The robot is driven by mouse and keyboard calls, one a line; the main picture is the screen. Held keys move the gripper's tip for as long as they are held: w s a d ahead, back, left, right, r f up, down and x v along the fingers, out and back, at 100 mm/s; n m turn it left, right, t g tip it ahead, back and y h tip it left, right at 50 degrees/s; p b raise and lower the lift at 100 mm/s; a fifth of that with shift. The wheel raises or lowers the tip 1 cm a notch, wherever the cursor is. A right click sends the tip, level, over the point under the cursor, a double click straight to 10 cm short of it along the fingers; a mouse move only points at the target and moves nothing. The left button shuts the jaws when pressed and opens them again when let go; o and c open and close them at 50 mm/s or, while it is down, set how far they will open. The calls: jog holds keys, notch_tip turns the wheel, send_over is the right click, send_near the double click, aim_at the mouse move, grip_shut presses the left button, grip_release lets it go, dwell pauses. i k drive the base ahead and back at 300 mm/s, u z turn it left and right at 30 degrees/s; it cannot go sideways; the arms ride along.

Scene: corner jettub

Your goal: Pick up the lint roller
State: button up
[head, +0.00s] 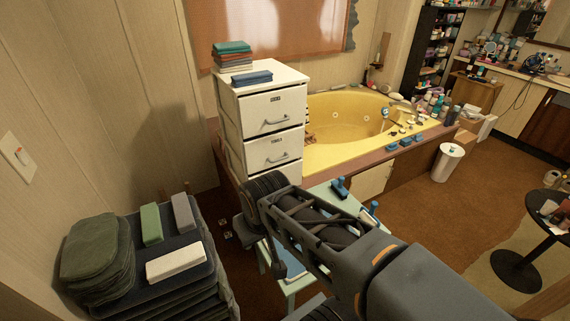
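A small pale green table (323,192) stands in front of the tub, partly hidden behind my arm. A dark blue object with an upright handle (340,188) is on its far part. A second blue-handled object (373,209) shows beside my arm at the table's right side. I cannot tell for sure which of them is the lint roller. My arm reaches from the lower right across the table, and my gripper (280,268) seems to be at its far end, over the table's left side. Its fingers are not clear, and nothing held can be made out.
A white drawer cabinet (270,108) with folded cloths stands behind the table. A yellow corner tub (345,122) is at the back. Stacked dark towels (95,250) with several blocks are at lower left. A white bin (447,162) and round black table (520,258) are right. Brown floor between is open.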

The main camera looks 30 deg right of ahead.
aim_at(368, 216)
jog(key=z, duration=1.9)
